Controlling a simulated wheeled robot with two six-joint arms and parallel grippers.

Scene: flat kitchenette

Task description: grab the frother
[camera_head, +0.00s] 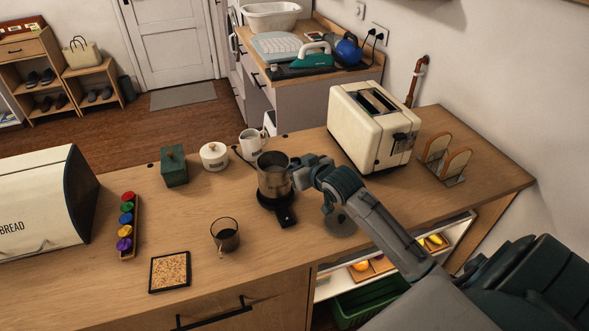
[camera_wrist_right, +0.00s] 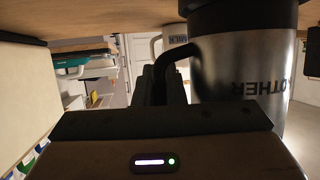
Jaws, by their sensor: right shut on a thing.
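The frother (camera_head: 272,176) is a steel jug with a dark interior, upright at its black base (camera_head: 284,214) on the wooden counter. I cannot tell if it sits on the base or just above it. My right gripper (camera_head: 299,174) reaches it from the right and is shut on its handle side. In the right wrist view the frother (camera_wrist_right: 243,75) fills the right, with part of its lettering upside down. Its black handle (camera_wrist_right: 176,62) runs down between the fingers, whose tips are mostly hidden. My left gripper is not in view.
A white milk jug (camera_head: 251,141) and a white lidded pot (camera_head: 214,156) stand behind. A dark glass mug (camera_head: 225,235) is in front left. A toaster (camera_head: 373,126) stands behind my right arm. A dark round disc (camera_head: 341,222) shows below the forearm.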

